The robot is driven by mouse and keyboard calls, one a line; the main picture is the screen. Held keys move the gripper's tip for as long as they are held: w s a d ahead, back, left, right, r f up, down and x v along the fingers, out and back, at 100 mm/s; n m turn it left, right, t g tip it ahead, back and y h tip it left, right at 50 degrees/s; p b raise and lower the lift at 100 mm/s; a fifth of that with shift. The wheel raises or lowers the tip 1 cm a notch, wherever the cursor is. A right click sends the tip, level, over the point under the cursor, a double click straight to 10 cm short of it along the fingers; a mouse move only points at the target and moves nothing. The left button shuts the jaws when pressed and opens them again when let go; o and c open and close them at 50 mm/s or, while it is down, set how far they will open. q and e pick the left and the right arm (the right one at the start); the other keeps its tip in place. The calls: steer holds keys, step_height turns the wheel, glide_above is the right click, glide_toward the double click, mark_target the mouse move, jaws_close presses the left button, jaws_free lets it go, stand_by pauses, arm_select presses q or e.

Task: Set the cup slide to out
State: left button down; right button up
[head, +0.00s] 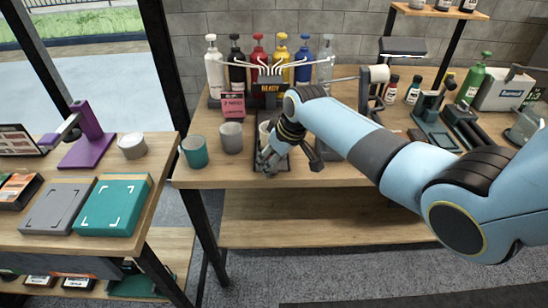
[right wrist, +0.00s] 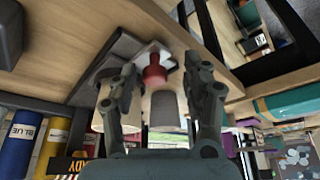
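The cup slide is a dark flat base under the dispenser with the lit READY display (head: 270,87). In the right wrist view its dark plate (right wrist: 108,62) shows with a red knob (right wrist: 155,72) at its edge. A pale cup (head: 264,128) stands on the slide, partly hidden by my right gripper. My right gripper (head: 268,160) is low at the front of the slide. In the right wrist view its fingers (right wrist: 164,68) are apart, with the red knob in line between their tips. I cannot tell whether they touch it. My left gripper is in neither view.
A teal cup (head: 194,151) and a grey cup (head: 231,137) stand left of the slide. A pink card (head: 232,105) is behind them. Pump bottles (head: 258,58) line the back. My right arm crosses above the table's right half. A side table (head: 88,236) holds a teal box.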

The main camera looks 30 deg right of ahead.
steer(key=shift+w+d, duration=0.1)
steer(key=shift+d, duration=0.05)
steer(key=a+v, duration=0.1)
steer(key=v, duration=1.1)
steer(key=shift+d, duration=0.45)
steer(key=shift+f, duration=0.1)
steer(key=s+f+g+b, duration=0.1)
steer(key=s+f+b, duration=0.2)
steer(key=s+f, duration=0.55)
steer(key=s+f+m+g+b, duration=0.15)
steer(key=s+f+b, duration=0.25)
steer(key=f, duration=0.9)
steer(key=s+f+g+b, duration=0.25)
steer(key=s+f, duration=0.35)
steer(key=f, duration=0.5)
steer(key=s+f+h+b, duration=0.1)
steer(key=s+f+b, duration=0.2)
steer(key=s+f, duration=0.9)
steer(key=s+f+t+b, duration=0.1)
steer(key=s+f+b, duration=0.3)
steer(key=s+f, duration=0.7)
steer(key=s, duration=0.5)
steer(key=shift+a+f+m+t+h, duration=0.2)
steer(key=shift+f+m+t+h, duration=0.1)
steer(key=shift+f+m+h, duration=0.1)
